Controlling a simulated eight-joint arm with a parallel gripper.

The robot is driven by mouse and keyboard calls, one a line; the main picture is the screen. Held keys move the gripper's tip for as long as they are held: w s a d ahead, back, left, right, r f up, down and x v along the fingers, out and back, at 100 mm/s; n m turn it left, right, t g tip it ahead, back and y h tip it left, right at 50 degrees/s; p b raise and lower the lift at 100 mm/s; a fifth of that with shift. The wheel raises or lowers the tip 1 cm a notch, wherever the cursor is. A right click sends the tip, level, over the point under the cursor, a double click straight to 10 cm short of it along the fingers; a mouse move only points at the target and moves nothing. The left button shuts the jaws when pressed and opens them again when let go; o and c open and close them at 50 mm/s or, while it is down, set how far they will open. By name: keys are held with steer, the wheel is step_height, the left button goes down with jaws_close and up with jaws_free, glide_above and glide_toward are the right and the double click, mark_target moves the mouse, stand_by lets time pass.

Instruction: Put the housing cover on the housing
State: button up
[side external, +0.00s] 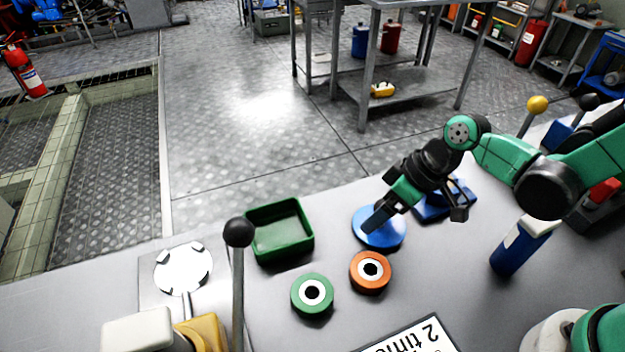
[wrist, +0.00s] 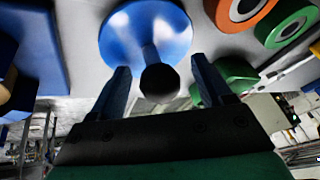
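A blue disc (side external: 391,238), which looks like the housing cover, lies flat on the bench. The wrist view shows the disc (wrist: 118,40) with an upright stem and a dark ball knob (wrist: 160,83). My gripper (side external: 417,214) is above the disc and to its right in the side view, one finger overlapping the disc there. In the wrist view my gripper (wrist: 160,68) has its blue fingers wide apart, with the stem and knob showing between them and gaps on both sides. A round white part with dark notches (side external: 183,268), possibly the housing, sits on the bench at left.
A green tray (side external: 282,252), a green ring (side external: 312,311) and an orange ring (side external: 370,287) are near the disc. A lever with a black ball (side external: 238,233) stands between the tray and the white part. A blue block (side external: 510,255) stands at right.

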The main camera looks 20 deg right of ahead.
steer(key=shift+r, duration=0.1)
steer(key=v, duration=1.2)
steer(key=shift+d, duration=0.2)
steer(key=shift+o, duration=0.2)
steer(key=d+m+t+h, duration=0.1)
steer(key=d+m, duration=0.1)
steer(key=d+m+t+h, duration=0.2)
steer(key=d+m+t, duration=0.1)
steer(key=shift+s+d+r+m+h, duration=0.15)
steer(key=shift+s+d+m+h, duration=0.15)
steer(key=shift+s, duration=0.1)
steer(key=shift+o, duration=0.2)
steer(key=shift+d+r+m+t+h, duration=0.1)
steer(key=shift+d+m+t+h, duration=0.2)
steer(key=shift+d+m, duration=0.15)
